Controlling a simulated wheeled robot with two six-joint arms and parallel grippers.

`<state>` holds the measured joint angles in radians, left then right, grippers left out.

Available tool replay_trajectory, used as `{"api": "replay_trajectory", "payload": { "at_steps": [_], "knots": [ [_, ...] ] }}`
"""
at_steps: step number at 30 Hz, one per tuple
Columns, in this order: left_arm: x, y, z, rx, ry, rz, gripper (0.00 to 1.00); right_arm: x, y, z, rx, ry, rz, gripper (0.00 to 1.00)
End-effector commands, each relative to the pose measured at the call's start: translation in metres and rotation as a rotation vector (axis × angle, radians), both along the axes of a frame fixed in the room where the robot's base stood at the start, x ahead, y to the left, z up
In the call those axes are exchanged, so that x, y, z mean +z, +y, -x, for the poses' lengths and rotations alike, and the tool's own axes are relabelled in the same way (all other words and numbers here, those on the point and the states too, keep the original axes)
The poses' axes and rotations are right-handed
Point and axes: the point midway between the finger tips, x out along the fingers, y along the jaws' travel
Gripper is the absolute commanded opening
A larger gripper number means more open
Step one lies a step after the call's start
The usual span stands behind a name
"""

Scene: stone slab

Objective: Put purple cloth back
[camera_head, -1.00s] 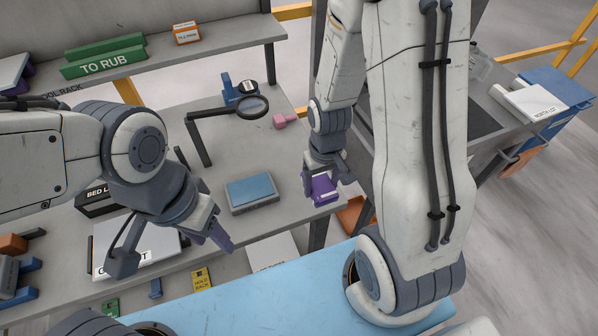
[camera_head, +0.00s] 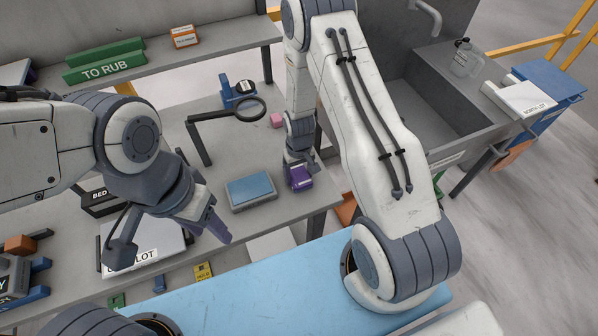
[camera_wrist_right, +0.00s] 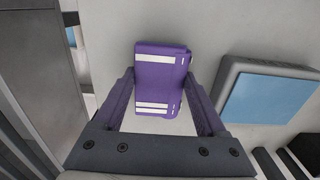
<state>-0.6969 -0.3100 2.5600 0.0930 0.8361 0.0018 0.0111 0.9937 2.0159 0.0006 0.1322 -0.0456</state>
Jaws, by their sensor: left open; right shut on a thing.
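The purple cloth (camera_head: 300,179) is a small folded block at the right part of the grey bench. In the right wrist view the purple cloth (camera_wrist_right: 160,80) shows white stripes and sits between the fingers. My right gripper (camera_head: 299,166) points down and is shut on it; the wrist view shows the right gripper (camera_wrist_right: 162,105) with a finger on either side. Whether the cloth touches the bench is hard to tell. My left gripper (camera_head: 219,228) is open and empty, above the front of the bench near a white lot box (camera_head: 158,252).
A blue-topped grey pad (camera_head: 250,190) lies just left of the cloth; it also shows in the right wrist view (camera_wrist_right: 265,98). A shelf with a green TO RUB sign (camera_head: 105,68) is at back left. A sink (camera_head: 425,105) is at right.

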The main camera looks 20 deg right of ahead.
Motion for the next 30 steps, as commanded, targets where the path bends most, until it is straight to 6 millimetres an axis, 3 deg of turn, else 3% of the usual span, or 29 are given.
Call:
{"api": "replay_trajectory", "payload": {
  "at_steps": [11,12,14,25,30],
  "knots": [
    [-0.004,0.000,0.000,0.000,0.000,0.000,0.50,-0.006,0.000,0.000,0.000,-0.001,0.000,0.13],
    [-0.003,0.000,0.000,0.000,0.000,0.000,0.50,-0.005,0.000,0.000,0.000,-0.001,0.000,0.81],
    [-0.003,0.000,0.000,0.000,0.000,0.000,0.50,-0.004,0.000,0.000,0.000,-0.001,0.000,1.00],
    [-0.002,0.000,0.000,0.000,0.000,0.000,0.50,0.003,0.000,-0.001,0.000,-0.003,0.000,1.00],
    [-0.011,0.000,0.000,0.001,0.000,0.000,0.50,0.025,0.000,-0.001,0.000,-0.007,0.000,1.00]
  ]
}}
